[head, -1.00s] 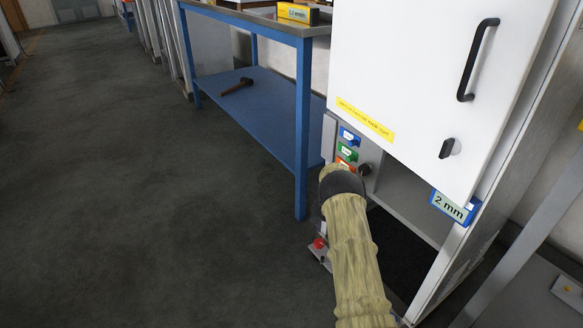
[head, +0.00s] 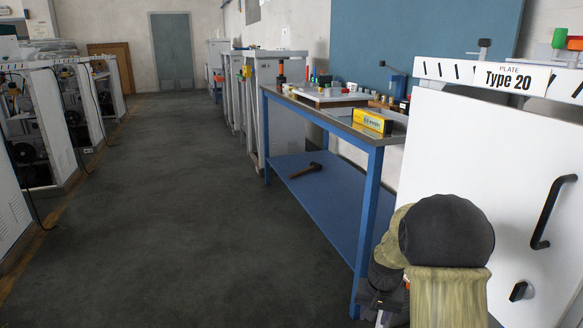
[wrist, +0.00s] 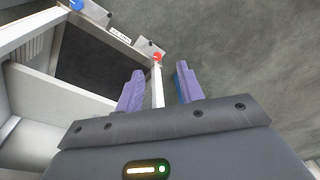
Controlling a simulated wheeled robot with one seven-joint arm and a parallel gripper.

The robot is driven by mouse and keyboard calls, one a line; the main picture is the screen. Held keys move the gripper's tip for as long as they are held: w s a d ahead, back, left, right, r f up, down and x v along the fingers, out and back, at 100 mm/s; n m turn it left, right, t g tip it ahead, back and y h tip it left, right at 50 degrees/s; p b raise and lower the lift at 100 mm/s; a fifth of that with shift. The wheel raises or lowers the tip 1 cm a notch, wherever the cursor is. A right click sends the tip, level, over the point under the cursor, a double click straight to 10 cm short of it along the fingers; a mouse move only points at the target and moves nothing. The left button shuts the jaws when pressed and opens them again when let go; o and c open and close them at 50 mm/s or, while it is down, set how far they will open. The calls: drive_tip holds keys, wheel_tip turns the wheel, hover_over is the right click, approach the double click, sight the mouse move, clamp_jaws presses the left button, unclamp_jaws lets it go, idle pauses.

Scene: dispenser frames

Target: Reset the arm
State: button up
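My arm shows at the lower right of the head view, with its pale sleeve and a black rounded joint raised in front of the white cabinet (head: 480,150). The dark end of the arm, low beside the blue workbench leg, is mostly hidden behind the sleeve. In the wrist view my gripper (wrist: 160,82) has its two purple fingers spread apart, with nothing held between them. A pale frame edge and a red knob (wrist: 158,57) show beyond the fingers, apart from them. Dark floor lies beyond.
The blue workbench (head: 330,205) stands left of the cabinet, with a hammer (head: 306,170) on its lower shelf and a yellow box (head: 372,121) on top. Machines (head: 50,110) line the left side. The grey floor (head: 190,230) between is clear.

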drive_tip(key=s+a+r+n+t+p, duration=0.1)
drive_tip(key=s+a+r+n+p, duration=0.15)
drive_tip(key=s+r, duration=0.55)
drive_tip(key=s+a+r+n+p, duration=0.1)
drive_tip(key=s+a+r+p, duration=0.3)
drive_tip(key=s, duration=0.8)
drive_tip(key=w+p+v, duration=0.2)
drive_tip(key=p+v, duration=1)
drive_tip(key=w+r+p+v, duration=0.1)
drive_tip(key=w+p+v, duration=0.2)
drive_tip(key=p+v, duration=0.9)
drive_tip(key=w+r+p+v, duration=0.1)
drive_tip(key=w+p+v, duration=0.2)
drive_tip(key=p+v, duration=0.9)
drive_tip(key=shift+w+d+r, duration=0.3)
drive_tip(key=shift+w+d, duration=0.05)
drive_tip(key=shift+w, duration=0.1)
drive_tip(key=shift+c, duration=0.2)
